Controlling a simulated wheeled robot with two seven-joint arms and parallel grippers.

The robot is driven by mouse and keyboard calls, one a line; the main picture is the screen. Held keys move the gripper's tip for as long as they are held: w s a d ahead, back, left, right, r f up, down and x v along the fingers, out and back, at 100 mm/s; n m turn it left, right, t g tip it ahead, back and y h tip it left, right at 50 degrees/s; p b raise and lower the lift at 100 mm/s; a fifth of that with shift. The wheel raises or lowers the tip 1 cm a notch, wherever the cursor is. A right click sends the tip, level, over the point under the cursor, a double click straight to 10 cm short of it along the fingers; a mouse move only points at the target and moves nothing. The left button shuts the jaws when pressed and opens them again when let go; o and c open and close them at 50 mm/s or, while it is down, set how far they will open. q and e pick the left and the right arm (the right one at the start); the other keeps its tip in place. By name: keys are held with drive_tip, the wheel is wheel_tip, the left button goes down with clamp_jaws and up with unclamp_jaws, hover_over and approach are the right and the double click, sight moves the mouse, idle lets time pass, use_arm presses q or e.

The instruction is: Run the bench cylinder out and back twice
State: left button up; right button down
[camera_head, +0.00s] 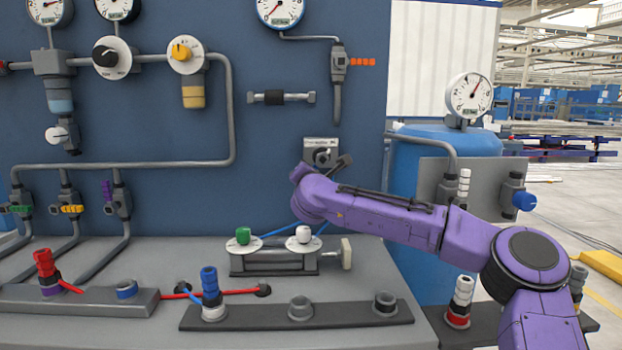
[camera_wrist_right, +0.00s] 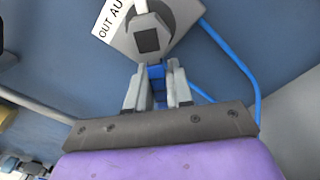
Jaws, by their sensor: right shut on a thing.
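The bench cylinder (camera_head: 275,262) lies on the grey bench, with a green fitting at its left and a white fitting at its right. Its pale end block (camera_head: 346,253) is close to the right end of the body. The hand valve (camera_head: 320,146) is on the blue panel above; its plate, partly reading "OUT", shows in the right wrist view (camera_wrist_right: 118,32). My right gripper (camera_wrist_right: 156,72) is at this valve, shut on a small blue piece, seemingly its lever, below the dark square hub. In the head view my purple wrist hides part of the valve. My left gripper is not in view.
Blue tubes (camera_wrist_right: 232,58) run down from the valve. Gauges and pipes cover the panel to the left. A blue tank (camera_head: 425,190) stands right of the panel. Fittings and a dark rail (camera_head: 250,317) line the bench front.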

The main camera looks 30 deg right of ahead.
drive_tip(key=c, duration=1.1)
unclamp_jaws()
drive_tip(key=b+v, duration=0.1)
drive_tip(key=v, duration=0.9)
drive_tip(key=shift+s+a+b, duration=0.2)
drive_tip(key=shift+b, duration=0.15)
